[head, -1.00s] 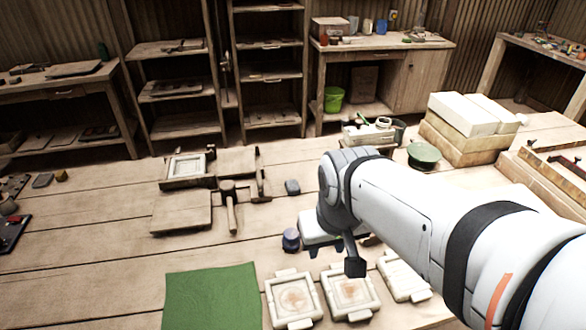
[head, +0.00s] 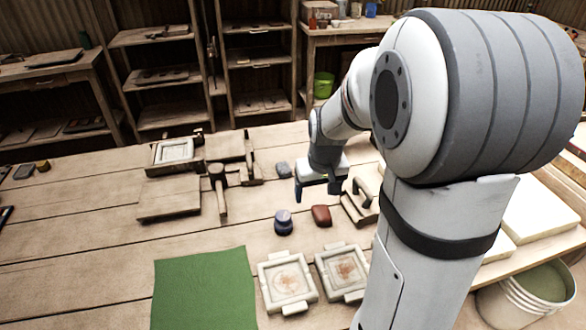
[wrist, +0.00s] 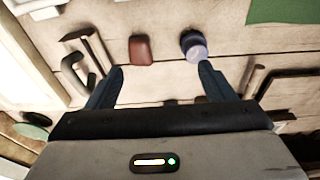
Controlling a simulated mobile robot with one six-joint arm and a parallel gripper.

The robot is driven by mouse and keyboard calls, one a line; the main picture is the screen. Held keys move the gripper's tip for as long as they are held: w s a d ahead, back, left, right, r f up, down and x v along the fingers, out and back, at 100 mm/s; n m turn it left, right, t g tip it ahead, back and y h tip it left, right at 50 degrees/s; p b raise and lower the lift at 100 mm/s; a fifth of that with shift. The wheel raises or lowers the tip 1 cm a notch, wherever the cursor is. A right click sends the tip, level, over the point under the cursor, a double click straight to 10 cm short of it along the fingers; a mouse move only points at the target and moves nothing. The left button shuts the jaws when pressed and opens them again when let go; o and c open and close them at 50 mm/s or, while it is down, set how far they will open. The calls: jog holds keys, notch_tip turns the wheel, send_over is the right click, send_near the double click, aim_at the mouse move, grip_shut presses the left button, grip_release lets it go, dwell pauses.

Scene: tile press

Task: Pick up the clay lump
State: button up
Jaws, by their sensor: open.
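The clay lump (head: 321,215) is a small reddish-brown block lying on the wooden table, just right of a dark blue jar (head: 283,222). In the head view my gripper (head: 317,189) is behind the lump, fingers pointing down, open and empty. In the wrist view the lump (wrist: 140,49) lies beyond the fingertips, a little left of the middle of the gap between my open fingers (wrist: 160,77). The jar (wrist: 193,46) is beyond the right finger. Neither finger appears to touch the lump; the height above the table is hard to judge.
A wooden tool with a curved handle (head: 361,193) stands close right of the gripper. White square moulds (head: 287,282) and a green cloth (head: 205,288) lie in front. A mallet (head: 219,190) and boards lie to the left. My arm hides much of the right side.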

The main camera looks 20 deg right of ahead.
jog(key=b, duration=0.2)
send_near(322, 215)
jog(key=f, duration=0.2)
jog(key=w+f, duration=0.1)
jog(key=f, duration=0.4)
jog(key=shift+w+f, duration=0.15)
jog(key=shift+f, duration=0.05)
jog(key=shift+c, duration=0.2)
jog(key=c, duration=1.2)
